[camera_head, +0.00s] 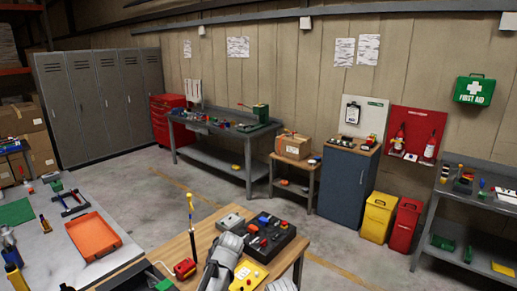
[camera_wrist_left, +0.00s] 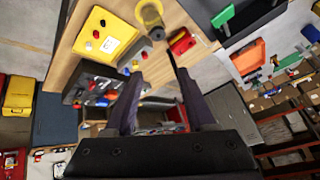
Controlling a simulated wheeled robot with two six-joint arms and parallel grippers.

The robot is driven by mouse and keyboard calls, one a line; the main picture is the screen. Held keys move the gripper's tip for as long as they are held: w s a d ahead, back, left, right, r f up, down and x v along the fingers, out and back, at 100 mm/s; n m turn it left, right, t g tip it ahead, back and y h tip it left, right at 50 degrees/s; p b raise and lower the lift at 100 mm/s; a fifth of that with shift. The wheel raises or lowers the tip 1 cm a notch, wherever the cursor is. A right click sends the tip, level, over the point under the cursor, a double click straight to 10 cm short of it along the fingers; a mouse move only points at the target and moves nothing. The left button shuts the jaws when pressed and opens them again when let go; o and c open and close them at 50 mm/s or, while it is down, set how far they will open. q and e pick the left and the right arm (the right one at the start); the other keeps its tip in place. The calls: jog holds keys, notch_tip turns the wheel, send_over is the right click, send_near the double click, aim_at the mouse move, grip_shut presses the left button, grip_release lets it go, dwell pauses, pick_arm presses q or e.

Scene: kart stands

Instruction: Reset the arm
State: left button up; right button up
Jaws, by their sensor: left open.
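My left gripper (camera_wrist_left: 155,67) shows in the left wrist view, with its two dark fingers spread apart and nothing visible between them. A wooden workbench (camera_wrist_left: 197,20) lies beyond the fingertips in that view. In the head view, a pale grey and dark arm part (camera_head: 222,262), seemingly mine, reaches over the bench from the bottom edge. I cannot make out gripper fingers there. My right gripper is in neither view.
The bench bears a black parts tray (camera_head: 262,238), a yellow tray (camera_head: 247,275), a red item (camera_head: 185,268) and a tall yellow-topped thing (camera_head: 190,212). An orange tray (camera_head: 93,236) lies on the left table. Open floor lies beyond.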

pick_arm(q)
jog(key=s+d+f+m+g+h+b, duration=0.1)
jog(key=s+d+f+m+g+b, duration=0.1)
jog(key=s+f, duration=0.3)
jog(key=s+d+f+m+g+b, duration=0.2)
jog(key=s+d+f+b, duration=0.3)
jog(key=s, duration=0.7)
jog(key=s+d+f+m+g+h+b, duration=0.1)
jog(key=s+d+f+m+g+b, duration=0.1)
jog(key=s+f, duration=0.4)
jog(key=s+d+b, duration=0.1)
jog(key=s, duration=0.2)
jog(key=shift+s+d+f+h+b, duration=0.15)
jog(key=shift+s+f+h+b, duration=0.15)
jog(key=shift+s+f+b, duration=0.1)
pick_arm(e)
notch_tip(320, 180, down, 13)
pick_arm(q)
jog(key=shift+w, duration=0.1)
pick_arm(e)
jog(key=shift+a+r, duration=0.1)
